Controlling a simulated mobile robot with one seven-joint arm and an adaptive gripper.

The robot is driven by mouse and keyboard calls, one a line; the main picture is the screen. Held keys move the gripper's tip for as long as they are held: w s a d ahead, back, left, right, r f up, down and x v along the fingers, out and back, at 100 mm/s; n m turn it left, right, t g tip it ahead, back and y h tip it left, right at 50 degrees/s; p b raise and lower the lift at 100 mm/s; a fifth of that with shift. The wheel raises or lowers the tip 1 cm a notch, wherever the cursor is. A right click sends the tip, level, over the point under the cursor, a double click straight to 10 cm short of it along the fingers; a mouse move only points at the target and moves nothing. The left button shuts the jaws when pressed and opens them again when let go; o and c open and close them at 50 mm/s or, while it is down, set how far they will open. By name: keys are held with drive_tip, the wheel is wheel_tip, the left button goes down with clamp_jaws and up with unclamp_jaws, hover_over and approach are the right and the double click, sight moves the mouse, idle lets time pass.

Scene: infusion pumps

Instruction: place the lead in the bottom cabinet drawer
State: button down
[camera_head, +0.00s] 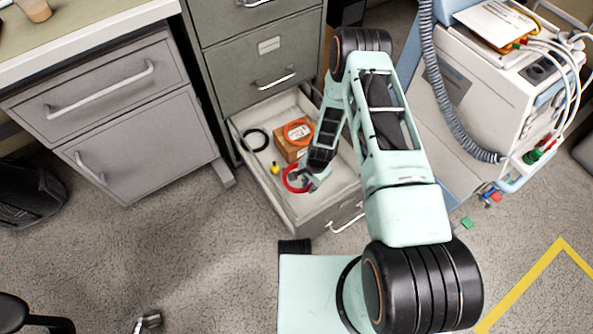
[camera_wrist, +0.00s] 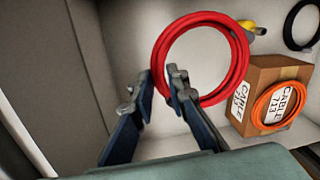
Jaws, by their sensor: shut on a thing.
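The lead is a red coiled loop (camera_wrist: 240,60), and it also shows in the head view (camera_head: 287,180). My gripper (camera_wrist: 165,85) is shut on the near left part of the red lead, with the coil reaching out beyond the fingertips. In the head view my gripper (camera_head: 312,182) is over the open bottom drawer (camera_head: 290,216) of the grey filing cabinet (camera_head: 258,52). The lead is inside the drawer's outline as seen from above. I cannot tell whether it touches the drawer floor.
The drawer also holds a cardboard box (camera_wrist: 262,75) with an orange coil (camera_wrist: 278,106) on it, a black coil (camera_head: 256,140) and a small yellow item (camera_head: 275,168). A desk unit (camera_head: 140,110) stands left and a medical cart (camera_head: 500,90) right.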

drive_tip(key=b, duration=0.4)
hover_over(306, 206)
drive_tip(key=shift+m, duration=0.4)
drive_tip(key=f, duration=1.1)
drive_tip(key=shift+s+d, duration=0.1)
drive_tip(key=shift+s, duration=0.1)
drive_tip(key=shift+f+b, duration=0.95)
drive_tip(key=shift+f, duration=1.45)
drive_tip(key=shift+r, duration=0.1)
drive_tip(key=c, duration=1.9)
unclamp_jaws()
drive_tip(key=r+p, duration=0.1)
drive_tip(key=r, duration=0.3)
drive_tip(key=r+p, duration=0.2)
drive_tip(key=r, duration=0.2)
drive_tip(key=s+d+r+p, duration=0.1)
drive_tip(key=r, duration=0.3)
drive_tip(key=shift+p, duration=0.35)
